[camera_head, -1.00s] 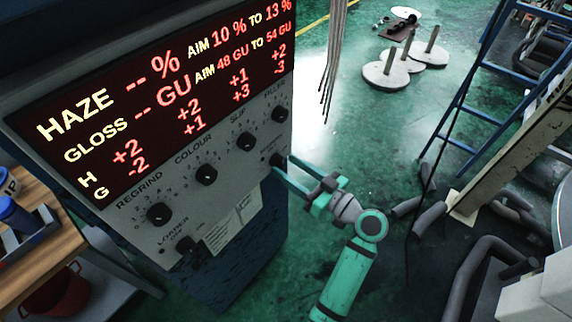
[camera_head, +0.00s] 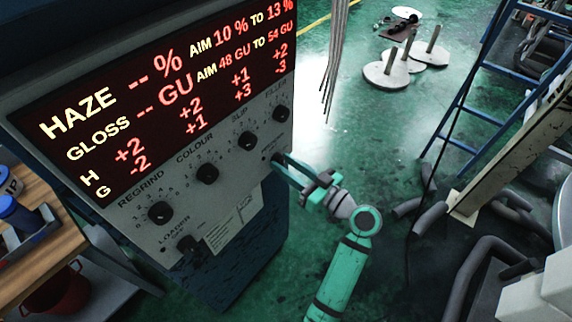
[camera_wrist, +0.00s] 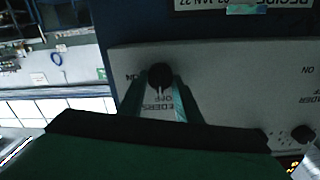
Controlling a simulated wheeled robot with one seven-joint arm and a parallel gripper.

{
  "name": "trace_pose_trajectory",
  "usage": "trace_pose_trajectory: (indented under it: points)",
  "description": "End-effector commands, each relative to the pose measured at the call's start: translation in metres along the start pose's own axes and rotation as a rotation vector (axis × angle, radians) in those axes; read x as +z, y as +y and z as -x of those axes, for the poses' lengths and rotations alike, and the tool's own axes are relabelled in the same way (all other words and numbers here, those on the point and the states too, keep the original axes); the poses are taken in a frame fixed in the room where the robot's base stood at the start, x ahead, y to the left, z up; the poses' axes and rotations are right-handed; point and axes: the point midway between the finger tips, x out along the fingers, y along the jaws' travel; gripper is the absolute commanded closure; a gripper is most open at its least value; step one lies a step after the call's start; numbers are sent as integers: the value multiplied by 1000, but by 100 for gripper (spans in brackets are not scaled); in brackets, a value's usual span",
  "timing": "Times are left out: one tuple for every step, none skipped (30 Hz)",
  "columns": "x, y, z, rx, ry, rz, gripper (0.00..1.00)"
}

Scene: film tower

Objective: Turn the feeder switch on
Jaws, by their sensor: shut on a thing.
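The feeder switch (camera_wrist: 160,75) is a round black knob on the grey control panel (camera_wrist: 220,75), with ON and OFF printed beside it. In the wrist view the label reads upside down, and the knob sits between the tips of my gripper (camera_wrist: 165,92). The fingers are closed on it. In the head view my gripper (camera_head: 284,166) reaches the panel's lower right corner, and its fingers hide the knob. The exact angle of the knob is hard to tell. The display (camera_head: 150,95) above shows dashes for HAZE and GLOSS.
Dials for REGRIND (camera_head: 160,213), COLOUR (camera_head: 207,173), SLIP (camera_head: 248,141) and FILLER (camera_head: 281,114) are close by. The LOADER switch (camera_head: 188,243) is at lower left. A paper sheet (camera_head: 232,225) hangs below.

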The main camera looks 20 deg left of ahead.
Motion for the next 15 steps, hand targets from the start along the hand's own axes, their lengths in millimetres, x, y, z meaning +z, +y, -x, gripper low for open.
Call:
trace_pose_trajectory:
  points:
    - [0, -1, 1, -2, -1, -12, 92]
    - [0, -1, 1, -2, -1, -22, 92]
    - [0, -1, 1, -2, -2, -39, 92]
    - [0, -1, 1, -2, -2, -52, 92]
    - [0, -1, 1, -2, -3, -68, 92]
    - [0, -1, 1, -2, -4, -92, 92]
    - [0, -1, 1, -2, -4, -112, 92]
    - [0, -1, 1, -2, -5, -133, 92]
    - [0, -1, 1, -2, -6, -164, 92]
    - [0, -1, 1, -2, -7, -188, 92]
    - [0, -1, 1, -2, -8, -213, 92]
    - [0, -1, 1, -2, -10, -249, 92]
    - [0, 0, 1, -1, -11, -277, 92]
    - [0, 0, 1, -1, -12, -305, 92]
    - [0, 0, 1, -1, -13, -343, 92]
